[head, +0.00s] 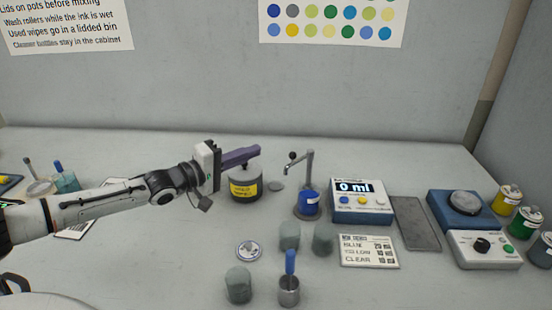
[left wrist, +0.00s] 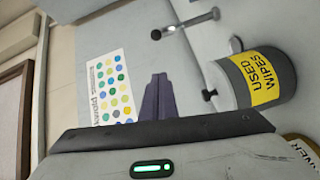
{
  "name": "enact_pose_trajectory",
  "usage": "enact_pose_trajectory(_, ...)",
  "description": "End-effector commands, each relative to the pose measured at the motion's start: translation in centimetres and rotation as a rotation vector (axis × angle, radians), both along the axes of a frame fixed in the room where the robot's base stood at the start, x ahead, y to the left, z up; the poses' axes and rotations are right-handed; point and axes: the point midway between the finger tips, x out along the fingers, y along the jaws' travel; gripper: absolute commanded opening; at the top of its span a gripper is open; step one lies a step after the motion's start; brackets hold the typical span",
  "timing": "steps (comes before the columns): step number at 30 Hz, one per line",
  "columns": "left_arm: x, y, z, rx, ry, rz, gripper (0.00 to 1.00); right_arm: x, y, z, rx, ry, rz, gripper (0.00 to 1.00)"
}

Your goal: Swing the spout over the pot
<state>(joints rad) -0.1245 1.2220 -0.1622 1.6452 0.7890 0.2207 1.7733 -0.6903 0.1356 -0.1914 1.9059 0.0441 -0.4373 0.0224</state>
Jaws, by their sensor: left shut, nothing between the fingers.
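The spout (head: 299,159) is a thin metal arm on an upright post, with a dark knob at its left end. It also shows at the top of the left wrist view (left wrist: 188,22). A blue pot (head: 309,204) stands at the foot of the post, to its front. Greyish cups (head: 290,236) stand in front of it; I cannot tell which vessel the task calls the pot. My left gripper (head: 257,150) has purple fingers, shut and empty, left of the spout's knob and apart from it. The fingers also show in the left wrist view (left wrist: 159,80). My right gripper is out of view.
The yellow-labelled used wipes bin (head: 245,187) stands just under my left fingers. The control box (head: 361,202) reading 0 ml is right of the post. A metal cup (head: 289,291) with a blue-handled tool and a round lid (head: 249,250) are in front.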

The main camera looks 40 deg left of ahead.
Motion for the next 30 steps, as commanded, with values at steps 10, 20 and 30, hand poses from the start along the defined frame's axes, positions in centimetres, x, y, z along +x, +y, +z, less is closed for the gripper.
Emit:
enact_pose_trajectory(10, 3.1, -0.6, 0.0, -0.002, -0.003, 0.002, 0.00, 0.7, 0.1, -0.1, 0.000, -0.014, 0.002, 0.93)
enact_pose_trajectory(20, 4.7, -2.8, -0.5, -0.008, 0.001, -0.003, 0.00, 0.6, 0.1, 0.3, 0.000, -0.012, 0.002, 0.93)
enact_pose_trajectory(30, 4.8, -5.0, -1.0, -0.001, 0.001, -0.001, 0.00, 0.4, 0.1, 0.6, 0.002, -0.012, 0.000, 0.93)
